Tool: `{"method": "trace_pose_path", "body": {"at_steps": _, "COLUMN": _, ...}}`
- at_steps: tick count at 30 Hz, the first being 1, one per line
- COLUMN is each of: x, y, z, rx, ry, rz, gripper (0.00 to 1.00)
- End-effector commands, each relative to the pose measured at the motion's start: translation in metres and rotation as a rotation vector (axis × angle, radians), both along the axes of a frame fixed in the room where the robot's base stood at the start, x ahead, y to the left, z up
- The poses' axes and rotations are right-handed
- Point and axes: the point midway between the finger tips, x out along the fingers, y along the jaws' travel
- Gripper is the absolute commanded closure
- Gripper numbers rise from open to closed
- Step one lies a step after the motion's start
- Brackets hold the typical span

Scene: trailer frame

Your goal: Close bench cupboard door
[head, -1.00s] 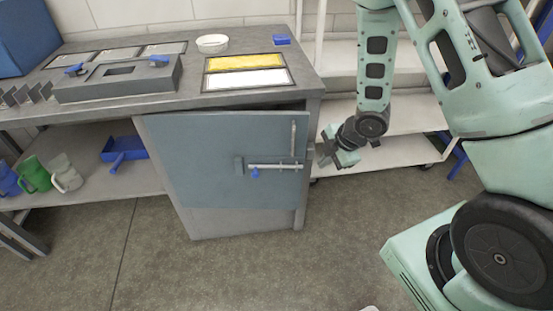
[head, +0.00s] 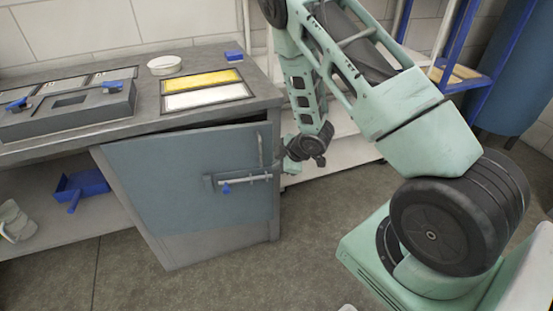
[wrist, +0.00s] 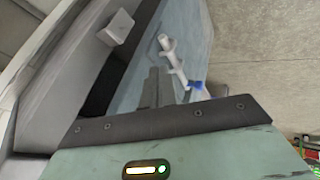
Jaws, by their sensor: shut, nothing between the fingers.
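The blue-grey cupboard door (head: 180,190) is under the bench's right part. It stands slightly ajar, with a dark gap along its top edge. A metal bolt (head: 250,179) with a blue knob (head: 226,189) and an upright handle (head: 260,150) are on its right side. In the wrist view my shut, empty fingers (wrist: 154,84) point along the door face (wrist: 165,28), beside the bolt (wrist: 174,62). I cannot tell whether they touch the door.
The grey bench top (head: 135,122) carries a fixture, a white bowl (head: 164,65) and yellow and white panels. A blue tray (head: 80,186) is on the open lower shelf. White shelving (head: 340,140) stands behind my arm. The floor before the door is clear.

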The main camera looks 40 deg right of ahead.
Motion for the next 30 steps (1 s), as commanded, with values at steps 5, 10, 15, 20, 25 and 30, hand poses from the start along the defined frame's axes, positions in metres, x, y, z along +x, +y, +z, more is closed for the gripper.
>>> {"method": "trace_pose_path", "body": {"at_steps": 5, "x": 0.016, "y": -0.008, "z": 0.001, "rx": 0.0, "ry": 0.001, "rz": 0.0, "gripper": 1.0}}
{"method": "trace_pose_path", "body": {"at_steps": 10, "x": 0.021, "y": -0.01, "z": 0.001, "rx": -0.001, "ry": 0.003, "rz": 0.0, "gripper": 1.0}}
{"method": "trace_pose_path", "body": {"at_steps": 15, "x": 0.021, "y": -0.01, "z": 0.0, "rx": -0.001, "ry": 0.003, "rz": 0.0, "gripper": 1.0}}
{"method": "trace_pose_path", "body": {"at_steps": 20, "x": 0.024, "y": -0.012, "z": 0.001, "rx": 0.001, "ry": 0.002, "rz": 0.006, "gripper": 1.0}}
{"method": "trace_pose_path", "body": {"at_steps": 25, "x": 0.046, "y": -0.021, "z": 0.003, "rx": 0.004, "ry": -0.001, "rz": 0.052, "gripper": 1.0}}
{"method": "trace_pose_path", "body": {"at_steps": 30, "x": 0.061, "y": -0.03, "z": 0.002, "rx": 0.0, "ry": 0.001, "rz": 0.089, "gripper": 1.0}}
